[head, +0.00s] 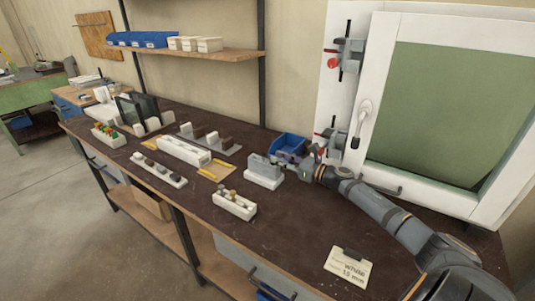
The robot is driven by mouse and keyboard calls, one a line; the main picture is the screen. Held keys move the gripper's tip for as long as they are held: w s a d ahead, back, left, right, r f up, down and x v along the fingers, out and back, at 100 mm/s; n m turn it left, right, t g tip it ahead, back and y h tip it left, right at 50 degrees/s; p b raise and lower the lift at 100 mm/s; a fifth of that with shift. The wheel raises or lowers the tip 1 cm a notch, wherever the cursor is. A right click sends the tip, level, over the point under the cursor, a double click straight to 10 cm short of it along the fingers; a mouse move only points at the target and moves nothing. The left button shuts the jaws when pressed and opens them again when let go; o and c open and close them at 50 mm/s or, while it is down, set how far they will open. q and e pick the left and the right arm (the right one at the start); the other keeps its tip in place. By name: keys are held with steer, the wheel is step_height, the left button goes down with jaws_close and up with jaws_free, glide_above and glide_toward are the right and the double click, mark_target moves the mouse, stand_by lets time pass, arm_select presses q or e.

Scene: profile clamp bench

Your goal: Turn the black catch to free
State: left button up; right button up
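No part shows plainly as the black catch. Dark parts sit on the two clamp fittings at the left edge of the white framed panel: an upper clamp (347,55) with a red knob and an upright black rod, and a lower clamp (329,142). A pale handle (364,112) with a black lower end hangs on the frame between them. My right gripper (304,170) is low over the bench, just below the lower clamp and right of a grey block on a white base (264,171). Its fingers are too small to read. My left gripper is out of view.
A blue bin (288,143) stands right behind my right gripper. White holders with small parts (234,205), (158,169) and a long white profile (184,151) lie to the left. A written card (347,267) lies near the front. The bench front middle (290,235) is clear.

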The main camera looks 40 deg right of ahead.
mark_target(267, 157)
steer(key=p+x, duration=0.1)
steer(key=x, duration=0.3)
steer(key=shift+w+a+r, duration=0.1)
steer(key=shift+w+r, duration=0.05)
steer(key=shift+w, duration=0.25)
steer(key=shift+w+a, duration=0.15)
steer(key=shift+w, duration=0.25)
steer(key=shift+f, duration=0.25)
steer(key=shift+c, duration=0.5)
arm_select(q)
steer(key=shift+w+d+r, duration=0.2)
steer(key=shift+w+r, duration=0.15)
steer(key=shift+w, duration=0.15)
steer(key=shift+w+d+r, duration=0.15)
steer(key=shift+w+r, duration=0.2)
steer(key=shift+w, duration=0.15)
arm_select(e)
jaws_close()
